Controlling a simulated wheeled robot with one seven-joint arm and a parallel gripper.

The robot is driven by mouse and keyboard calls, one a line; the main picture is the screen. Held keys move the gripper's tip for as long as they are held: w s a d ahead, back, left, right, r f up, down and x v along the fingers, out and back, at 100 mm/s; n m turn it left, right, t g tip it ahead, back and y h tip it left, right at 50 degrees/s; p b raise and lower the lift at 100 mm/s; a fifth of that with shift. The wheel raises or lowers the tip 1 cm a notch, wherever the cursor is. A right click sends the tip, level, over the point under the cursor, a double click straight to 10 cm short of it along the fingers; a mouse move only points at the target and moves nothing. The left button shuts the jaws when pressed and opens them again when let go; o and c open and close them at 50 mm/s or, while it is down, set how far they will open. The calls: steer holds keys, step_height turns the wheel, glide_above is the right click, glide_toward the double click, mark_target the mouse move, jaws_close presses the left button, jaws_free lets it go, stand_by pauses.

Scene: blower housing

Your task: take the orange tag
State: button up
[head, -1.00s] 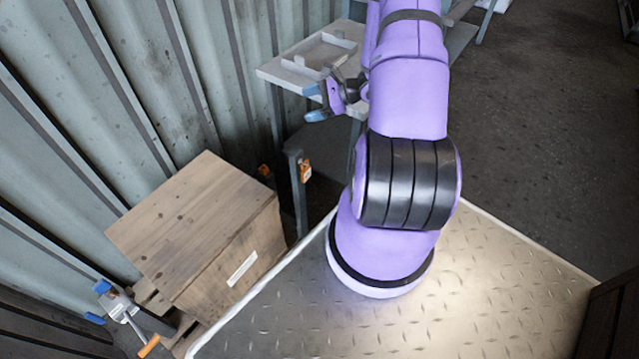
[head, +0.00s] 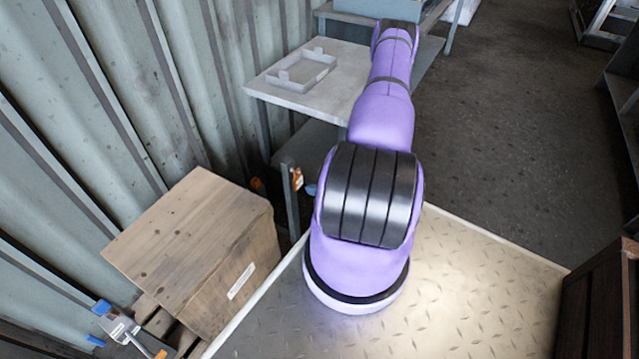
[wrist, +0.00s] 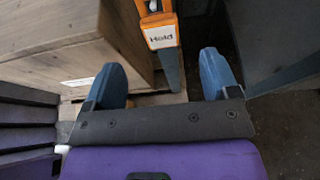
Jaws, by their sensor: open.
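The orange tag (head: 297,178) hangs on the grey post at the near corner of a workbench. In the wrist view the orange tag (wrist: 161,32) has a white label reading "Hold". My gripper (wrist: 160,75) is open and empty, with blue fingers spread apart. In the wrist view the tag is above the gap between the fingertips, apart from both. In the head view my arm hides most of the gripper; only a bit of blue shows beside the arm, just right of the tag.
A wooden crate (head: 190,240) stands left of the post, close to my left finger in the wrist view. The workbench (head: 345,75) carries a grey tray-like frame (head: 301,72). A corrugated wall is at the left. Open floor (head: 500,110) lies to the right.

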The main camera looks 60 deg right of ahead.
mark_target(299, 178)
steer(key=x, duration=0.9)
steer(key=shift+w, duration=0.2)
steer(key=c, duration=1)
steer(key=shift+r, duration=0.2)
steer(key=shift+r, duration=0.4)
steer(key=shift+s, duration=0.1)
steer(key=shift+s+d, duration=0.2)
steer(key=shift+s, duration=2.7)
